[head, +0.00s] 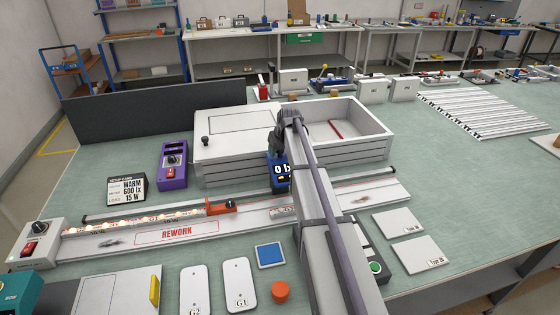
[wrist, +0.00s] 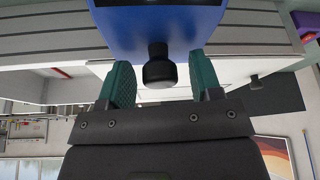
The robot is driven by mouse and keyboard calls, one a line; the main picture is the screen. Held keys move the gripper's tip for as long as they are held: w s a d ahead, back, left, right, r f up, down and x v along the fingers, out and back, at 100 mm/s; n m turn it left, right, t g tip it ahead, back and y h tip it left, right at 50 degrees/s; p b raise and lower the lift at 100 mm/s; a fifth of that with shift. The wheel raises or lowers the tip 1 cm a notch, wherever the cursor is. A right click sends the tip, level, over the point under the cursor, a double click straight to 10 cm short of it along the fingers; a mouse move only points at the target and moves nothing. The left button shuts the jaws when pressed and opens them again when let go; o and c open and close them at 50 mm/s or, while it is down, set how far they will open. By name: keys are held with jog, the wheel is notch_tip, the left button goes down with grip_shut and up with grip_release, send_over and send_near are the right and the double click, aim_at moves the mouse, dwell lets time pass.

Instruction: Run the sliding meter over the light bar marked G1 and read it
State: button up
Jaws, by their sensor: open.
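The blue meter (head: 272,184) stands upright behind the rail (head: 372,189), with a partly covered display reading something like "0 b". My gripper (head: 284,142) is at its top. In the wrist view, the meter (wrist: 150,38) has a black knob (wrist: 158,74) between the green pads of my open gripper (wrist: 161,66); I see gaps on both sides. A lit light bar (head: 135,224) runs along the left of the rail, with an orange slider (head: 222,206) at its right end. A label like G2 is right of the slider; the label on the lit part is too small to read surely.
A switch box (head: 36,240) stands at the rail's left end. A purple control box (head: 172,166) and a sign reading WARM, 600 lx, 15 W (head: 127,190) stand behind. White plates marked G2 (head: 194,285) and G1 (head: 238,280) lie in front.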

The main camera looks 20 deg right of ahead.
grip_shut()
dwell(0.6)
